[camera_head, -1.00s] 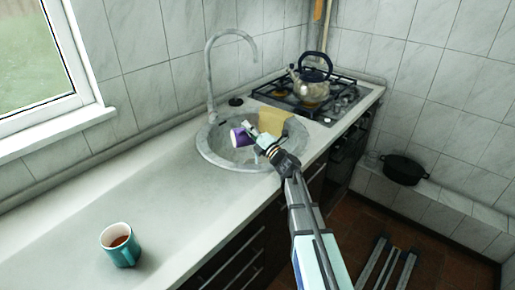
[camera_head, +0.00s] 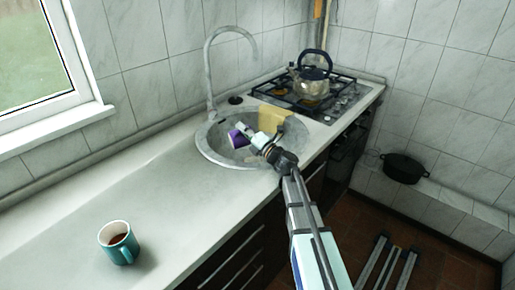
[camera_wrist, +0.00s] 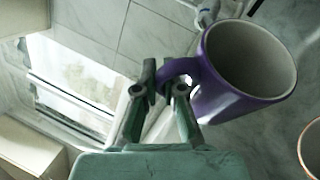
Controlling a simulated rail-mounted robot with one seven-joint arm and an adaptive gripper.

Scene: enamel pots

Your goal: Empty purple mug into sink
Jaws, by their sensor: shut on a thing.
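The purple mug (camera_head: 236,138) is tilted over the round grey sink (camera_head: 208,152) in the head view. My gripper (camera_head: 249,131) is at its right side. In the wrist view, the fingertips (camera_wrist: 167,83) are shut on the handle of the purple mug (camera_wrist: 213,101). The mug's open mouth shows a pale grey inside with no liquid visible in the part I see. From the head view I cannot tell how far the mug is above the sink bottom.
A curved tap (camera_head: 209,75) rises behind the sink. A yellow thing (camera_head: 275,116) is at the sink's right side. A kettle (camera_head: 309,78) stands on the hob (camera_head: 335,101). A teal mug (camera_head: 120,243) with brown content stands on the counter (camera_head: 110,190), which is otherwise clear.

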